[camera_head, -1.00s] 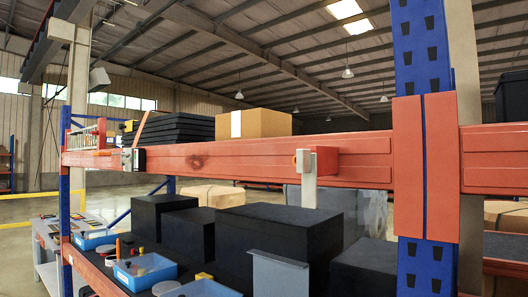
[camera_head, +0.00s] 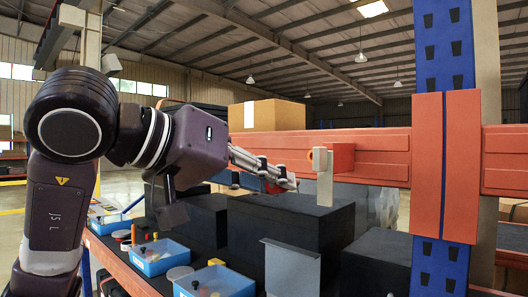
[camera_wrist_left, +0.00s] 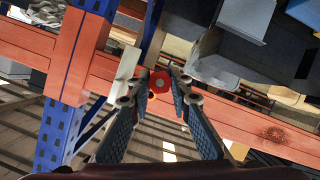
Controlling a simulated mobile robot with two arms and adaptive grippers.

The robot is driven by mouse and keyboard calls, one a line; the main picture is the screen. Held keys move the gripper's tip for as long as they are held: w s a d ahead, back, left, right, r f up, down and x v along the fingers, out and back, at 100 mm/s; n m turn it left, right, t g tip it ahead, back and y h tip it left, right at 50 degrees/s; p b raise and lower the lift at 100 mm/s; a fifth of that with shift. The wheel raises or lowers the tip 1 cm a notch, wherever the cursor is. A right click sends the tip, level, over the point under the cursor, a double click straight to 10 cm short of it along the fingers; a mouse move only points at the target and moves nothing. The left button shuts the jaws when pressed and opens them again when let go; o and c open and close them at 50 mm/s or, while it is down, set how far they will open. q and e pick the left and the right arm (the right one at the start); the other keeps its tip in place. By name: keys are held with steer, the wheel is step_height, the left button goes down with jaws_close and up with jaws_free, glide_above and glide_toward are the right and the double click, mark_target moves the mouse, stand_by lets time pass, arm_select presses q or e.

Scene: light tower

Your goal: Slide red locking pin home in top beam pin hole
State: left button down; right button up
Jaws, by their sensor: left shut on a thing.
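The red locking pin (camera_wrist_left: 159,82) sits between the fingertips of my left gripper (camera_wrist_left: 160,88) in the left wrist view, its round red end facing the camera. In the head view my left gripper (camera_head: 288,180) is shut on it, and only a bit of red (camera_head: 274,187) shows behind the fingers. The top beam (camera_head: 385,157) is orange and runs across the picture. A red bracket (camera_head: 341,157) with a pale upright plate (camera_head: 324,180) stands out from it, just right of my fingertips. I cannot see the hole's inside. My right gripper is out of view.
A blue upright (camera_head: 443,50) with an orange plate stands to the right. A cardboard box (camera_head: 267,115) stands behind the beam. Below are black boxes (camera_head: 290,222), blue bins (camera_head: 160,258) with small parts, and a grey bent plate (camera_head: 291,268).

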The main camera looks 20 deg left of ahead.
arm_select(q)
steer(key=shift+h, duration=0.3)
steer(key=r, duration=0.1)
steer(key=s+r, duration=0.2)
steer(key=r, duration=0.1)
steer(key=shift+a, duration=0.15)
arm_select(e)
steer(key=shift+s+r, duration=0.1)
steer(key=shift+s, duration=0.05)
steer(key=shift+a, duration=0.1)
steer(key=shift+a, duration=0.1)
arm_select(q)
steer(key=w, duration=0.1)
steer(key=w+d+p, duration=0.1)
steer(key=w+p, duration=0.1)
steer(key=w, duration=0.1)
steer(key=shift+w+d, duration=0.1)
steer(key=shift+d, duration=0.2)
steer(key=shift+w+f, duration=0.15)
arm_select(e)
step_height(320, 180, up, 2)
